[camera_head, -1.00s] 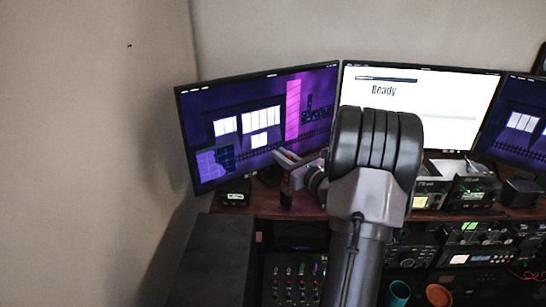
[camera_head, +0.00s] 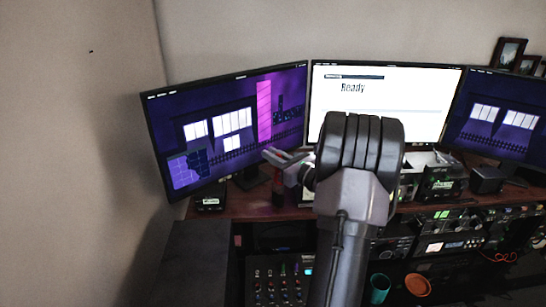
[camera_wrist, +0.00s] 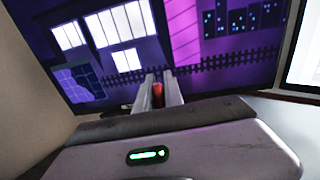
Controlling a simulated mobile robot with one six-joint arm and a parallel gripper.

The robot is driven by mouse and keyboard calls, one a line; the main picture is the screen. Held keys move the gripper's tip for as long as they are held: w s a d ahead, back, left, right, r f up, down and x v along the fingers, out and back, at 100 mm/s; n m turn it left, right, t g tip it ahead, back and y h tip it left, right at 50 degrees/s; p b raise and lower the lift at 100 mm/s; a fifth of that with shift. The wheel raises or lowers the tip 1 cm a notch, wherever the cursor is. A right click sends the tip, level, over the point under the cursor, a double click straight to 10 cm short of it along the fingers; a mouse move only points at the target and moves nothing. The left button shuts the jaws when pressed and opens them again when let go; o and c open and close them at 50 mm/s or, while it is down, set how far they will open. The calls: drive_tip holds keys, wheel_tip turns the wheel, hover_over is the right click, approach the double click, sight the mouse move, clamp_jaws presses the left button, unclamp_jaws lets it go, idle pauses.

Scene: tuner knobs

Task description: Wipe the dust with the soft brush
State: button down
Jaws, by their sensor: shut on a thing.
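My gripper (camera_head: 284,157) is in front of the left monitor, above the back left of the desk. Its two grey fingers also show in the wrist view (camera_wrist: 160,80), shut on a slim dark-red thing (camera_wrist: 158,95), which looks like the handle of the soft brush. In the head view the brush (camera_head: 278,188) hangs down below the fingers, dark and roughly upright. Its bristles are too small to make out, and I cannot tell whether its lower end touches the desk. I cannot make out any dust.
Three monitors stand along the back: left (camera_head: 230,125), middle (camera_head: 385,100) and right (camera_head: 500,120). A small black box (camera_head: 210,200) sits at the left of the wooden desk (camera_head: 240,205). Radio units (camera_head: 445,180) stand to the right. A mixer (camera_head: 275,285) and cups are lower down.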

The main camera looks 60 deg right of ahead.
approach(231, 151)
drive_tip(key=w+d, duration=0.2)
drive_tip(key=w, duration=0.1)
drive_tip(key=shift+w+a+r+b, duration=0.2)
drive_tip(key=shift+w+a, duration=0.25)
drive_tip(key=shift+w, duration=0.35)
drive_tip(key=shift+w+a+r+b, duration=0.15)
drive_tip(key=shift+w+a, duration=0.35)
drive_tip(key=shift+w, duration=0.3)
drive_tip(key=shift+w+d+f, duration=0.15)
drive_tip(key=shift+w+d, duration=0.05)
drive_tip(key=shift+d, duration=0.2)
drive_tip(key=shift+d+f, duration=0.1)
drive_tip(key=shift+d, duration=0.15)
drive_tip(key=s+d, duration=0.6)
drive_tip(key=s, duration=0.2)
drive_tip(key=shift+s+d+b, duration=0.35)
drive_tip(key=shift+b, duration=0.1)
wheel_tip(231, 151, up, 6)
drive_tip(key=p, duration=0.4)
